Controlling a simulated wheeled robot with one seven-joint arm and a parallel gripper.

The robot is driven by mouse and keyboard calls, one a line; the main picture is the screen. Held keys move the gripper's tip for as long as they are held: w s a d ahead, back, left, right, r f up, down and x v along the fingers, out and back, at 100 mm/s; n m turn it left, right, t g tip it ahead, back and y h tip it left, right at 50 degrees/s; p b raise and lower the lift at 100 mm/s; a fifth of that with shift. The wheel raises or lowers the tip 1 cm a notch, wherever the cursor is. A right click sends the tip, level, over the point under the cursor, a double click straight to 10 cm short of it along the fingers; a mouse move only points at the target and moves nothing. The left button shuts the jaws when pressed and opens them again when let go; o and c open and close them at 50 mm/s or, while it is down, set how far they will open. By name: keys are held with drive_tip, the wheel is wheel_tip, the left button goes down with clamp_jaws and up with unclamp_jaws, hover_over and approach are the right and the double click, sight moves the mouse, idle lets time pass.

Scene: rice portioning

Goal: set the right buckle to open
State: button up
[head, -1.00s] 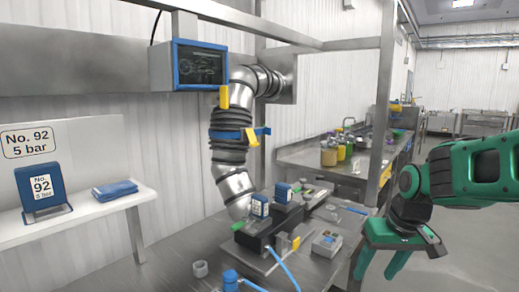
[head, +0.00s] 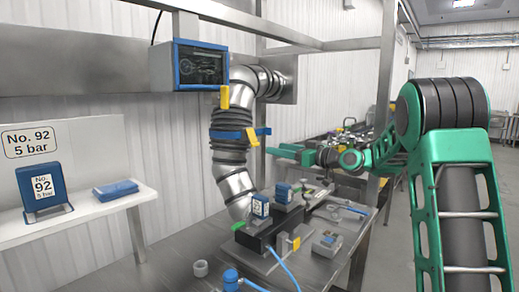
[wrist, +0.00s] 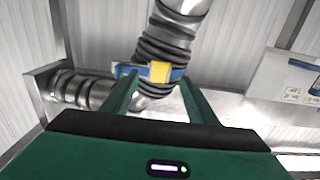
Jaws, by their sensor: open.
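A blue strap (head: 228,135) runs around the ribbed black sleeve of the steel duct. The right yellow buckle (head: 253,138) sits at its right side, angled against the duct. Another yellow piece (head: 224,97) stands upright at the left, above the strap. My gripper (head: 276,150) is open and empty, to the right of the right buckle, its fingers pointing left towards the duct. In the wrist view a yellow buckle (wrist: 158,72) on the blue strap shows between the open fingertips, apparently beyond them. I cannot tell the buckle's exact lever position.
A monitor (head: 200,65) hangs left of the duct. Below is a bench with a black rail, blue blocks (head: 260,205) and a grey box (head: 327,243). A steel post (head: 384,90) stands close to my arm. A white shelf (head: 80,220) is at left.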

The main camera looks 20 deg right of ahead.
sight(257, 145)
drive_tip(key=x, duration=1)
drive_tip(key=shift+w+a, duration=0.1)
drive_tip(key=shift+c, duration=0.7)
